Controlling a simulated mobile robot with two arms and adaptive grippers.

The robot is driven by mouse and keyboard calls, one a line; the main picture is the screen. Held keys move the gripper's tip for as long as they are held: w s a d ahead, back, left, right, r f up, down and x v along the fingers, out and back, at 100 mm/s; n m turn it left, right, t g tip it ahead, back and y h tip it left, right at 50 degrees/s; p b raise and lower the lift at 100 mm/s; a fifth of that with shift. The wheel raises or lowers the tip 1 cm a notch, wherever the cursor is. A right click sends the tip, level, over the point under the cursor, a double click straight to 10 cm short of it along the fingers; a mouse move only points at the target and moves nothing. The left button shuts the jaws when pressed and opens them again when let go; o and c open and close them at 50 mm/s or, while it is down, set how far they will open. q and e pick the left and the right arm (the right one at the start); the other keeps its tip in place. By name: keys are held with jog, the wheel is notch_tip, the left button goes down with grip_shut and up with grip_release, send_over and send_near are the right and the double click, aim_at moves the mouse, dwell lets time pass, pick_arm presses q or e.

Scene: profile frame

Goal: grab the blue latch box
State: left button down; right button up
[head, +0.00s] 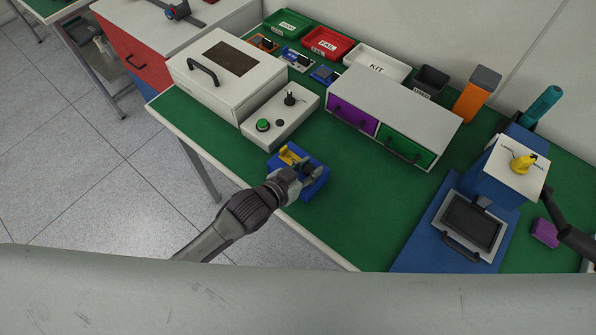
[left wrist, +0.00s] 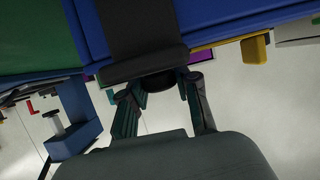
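The blue latch box (head: 316,184) sits near the front edge of the green bench, with a yellow latch (head: 286,155) on its left side and a dark part on top. My left gripper (head: 303,178) is at the box's near side and hides part of it. In the left wrist view the fingers (left wrist: 160,92) stand apart, with a dark rounded part (left wrist: 157,82) between their tips; contact cannot be told. The blue body also shows there (left wrist: 215,14). My right gripper (head: 549,198) is partly seen at the right; its fingers are unclear.
Behind the box are a control box with a green button (head: 263,125) and a drawer unit (head: 400,105). A blue stand (head: 505,180) and grey-framed panel (head: 468,222) are right. The bench between box and panel is clear.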

pick_arm(q)
jog(key=shift+w+r, duration=0.1)
jog(key=shift+r, duration=0.05)
dwell(0.3)
jog(key=shift+r, duration=1.15)
jog(key=shift+r+b, duration=0.35)
jog(key=shift+r, duration=0.55)
jog(key=s+d+r+b, duration=0.1)
jog(key=s+d+r, duration=0.6)
jog(key=s, duration=0.2)
jog(key=shift+s+b, duration=0.2)
jog(key=shift+b, duration=0.1)
